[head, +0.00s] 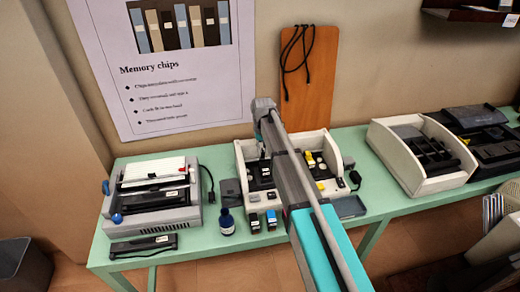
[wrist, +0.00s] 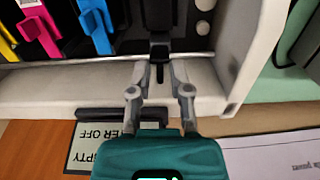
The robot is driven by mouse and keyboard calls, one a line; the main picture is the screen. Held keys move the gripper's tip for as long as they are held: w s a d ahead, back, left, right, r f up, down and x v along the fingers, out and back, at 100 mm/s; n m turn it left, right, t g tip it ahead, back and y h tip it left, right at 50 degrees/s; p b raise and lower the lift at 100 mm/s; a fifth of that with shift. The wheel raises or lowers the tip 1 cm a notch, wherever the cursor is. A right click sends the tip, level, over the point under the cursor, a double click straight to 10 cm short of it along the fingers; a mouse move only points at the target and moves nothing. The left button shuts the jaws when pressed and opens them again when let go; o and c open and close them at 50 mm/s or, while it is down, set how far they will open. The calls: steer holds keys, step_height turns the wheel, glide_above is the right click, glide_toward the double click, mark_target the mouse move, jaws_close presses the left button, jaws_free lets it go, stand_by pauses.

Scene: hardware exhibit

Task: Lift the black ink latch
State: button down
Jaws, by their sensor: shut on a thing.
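The black ink latch (wrist: 159,52) is a dark lever at the front of the open printer, right of the coloured latches in the wrist view. My gripper (wrist: 159,70) is shut on the lower end of this latch, one finger on each side. The yellow latch (wrist: 6,42), magenta latch (wrist: 40,30) and blue latch (wrist: 95,25) stand in a row to the left. In the head view the white-cased printer (head: 243,150) stands mid-table; my arm crosses in front of it and hides the black latch and fingertips.
In front of the printer lie small ink cartridges (head: 271,219) and a dark blue bottle (head: 226,221). A grey machine (head: 150,215) stands left on the green table (head: 215,245). Another white-cased device (head: 440,178) is to the right. The printer's white side wall (wrist: 247,50) rises right of my gripper.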

steer(key=shift+w+a+f+g, duration=0.1)
steer(key=shift+w+a+g, duration=0.1)
steer(key=shift+w+g, duration=0.45)
steer(key=shift+s+g+h+b, duration=0.15)
steer(key=shift+g+h+b, duration=0.15)
steer(key=shift+g+b, duration=0.15)
